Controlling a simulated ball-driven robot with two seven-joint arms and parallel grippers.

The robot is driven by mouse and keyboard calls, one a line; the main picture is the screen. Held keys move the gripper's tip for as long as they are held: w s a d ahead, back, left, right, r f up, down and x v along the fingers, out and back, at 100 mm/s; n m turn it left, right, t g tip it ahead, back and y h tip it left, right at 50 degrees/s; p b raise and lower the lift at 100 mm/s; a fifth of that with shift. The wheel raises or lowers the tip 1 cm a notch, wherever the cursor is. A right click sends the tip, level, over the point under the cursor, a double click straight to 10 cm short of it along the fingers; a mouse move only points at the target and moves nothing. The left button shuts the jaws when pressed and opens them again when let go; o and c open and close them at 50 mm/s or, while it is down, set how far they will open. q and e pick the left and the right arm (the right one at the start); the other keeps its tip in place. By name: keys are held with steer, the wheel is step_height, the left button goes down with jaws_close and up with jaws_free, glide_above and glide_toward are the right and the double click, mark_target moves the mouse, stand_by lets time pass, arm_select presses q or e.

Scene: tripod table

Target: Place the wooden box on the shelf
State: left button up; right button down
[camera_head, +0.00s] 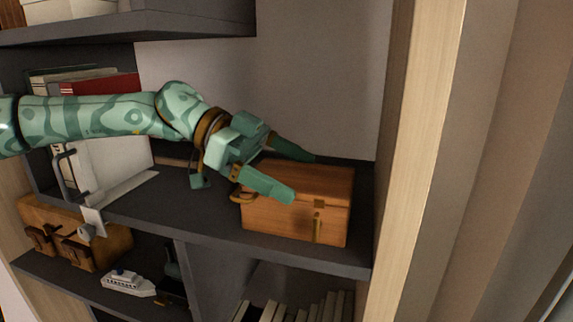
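The wooden box (325,188) sits upright on the right part of the dark grey shelf (215,218), near the light wood side panel. It has a ring handle on its left end and a metal clasp on its front. My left gripper (304,177) reaches in from the left over the box. Its two fingers are spread wide apart, one over the back of the lid and one by the front left. Whether the fingers touch the box I cannot tell. My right gripper is not in view.
Books (110,84) and white items stand at the left on this shelf. An upper shelf (170,25) hangs above my arm. Below are a brown case (100,243), a toy ship (128,283) and a row of books (300,308). The wood side panel (415,150) bounds the right.

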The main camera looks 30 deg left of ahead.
arm_select(q)
steer(key=shift+a, duration=0.15)
steer(key=b+v, duration=0.2)
steer(key=v, duration=0.5)
steer(key=shift+a+r, duration=0.1)
